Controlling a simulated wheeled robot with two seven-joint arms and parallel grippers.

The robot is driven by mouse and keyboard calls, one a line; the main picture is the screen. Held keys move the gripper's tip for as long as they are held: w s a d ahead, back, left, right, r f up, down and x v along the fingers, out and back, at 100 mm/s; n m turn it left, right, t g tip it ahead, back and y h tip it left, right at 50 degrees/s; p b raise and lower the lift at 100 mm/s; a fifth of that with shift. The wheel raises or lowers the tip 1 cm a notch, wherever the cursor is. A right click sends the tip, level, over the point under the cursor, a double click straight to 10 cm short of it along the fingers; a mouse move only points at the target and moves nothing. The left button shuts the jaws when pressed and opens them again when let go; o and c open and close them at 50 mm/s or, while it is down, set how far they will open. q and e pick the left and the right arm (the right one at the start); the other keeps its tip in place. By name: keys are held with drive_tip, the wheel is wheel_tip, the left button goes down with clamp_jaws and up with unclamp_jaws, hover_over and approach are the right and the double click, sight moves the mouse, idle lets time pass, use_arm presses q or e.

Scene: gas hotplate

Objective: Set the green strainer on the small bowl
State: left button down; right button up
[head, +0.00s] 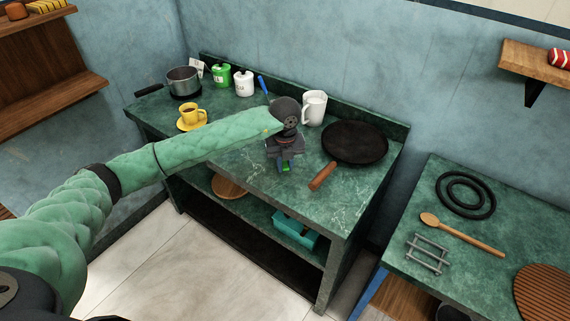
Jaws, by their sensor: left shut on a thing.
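My left gripper (284,161) reaches over the green counter from the left and is shut, fingers pointing down. A small bit of green (285,168) shows at its fingertips. It appears to be part of the green strainer, but the gripper hides most of it and I cannot make out its full shape. It is near the counter's front edge; I cannot tell whether it touches the top. I cannot make out the small bowl; it may be hidden behind my left arm or gripper. My right gripper is not in view.
A white pitcher (315,108) stands behind. A yellow cup (192,114), steel pot (183,82), green canister (221,73) and white canister (244,83) stand left.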

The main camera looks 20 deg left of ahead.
use_arm(q)
drive_tip(key=shift+f+b, duration=0.4)
drive_tip(key=shift+f, duration=0.1)
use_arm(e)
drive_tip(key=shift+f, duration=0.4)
use_arm(q)
drive_tip(key=c, duration=1.2)
unclamp_jaws()
drive_tip(key=shift+r, duration=0.4)
wheel_tip(320, 180, up, 7)
drive_tip(key=shift+b, duration=1.1)
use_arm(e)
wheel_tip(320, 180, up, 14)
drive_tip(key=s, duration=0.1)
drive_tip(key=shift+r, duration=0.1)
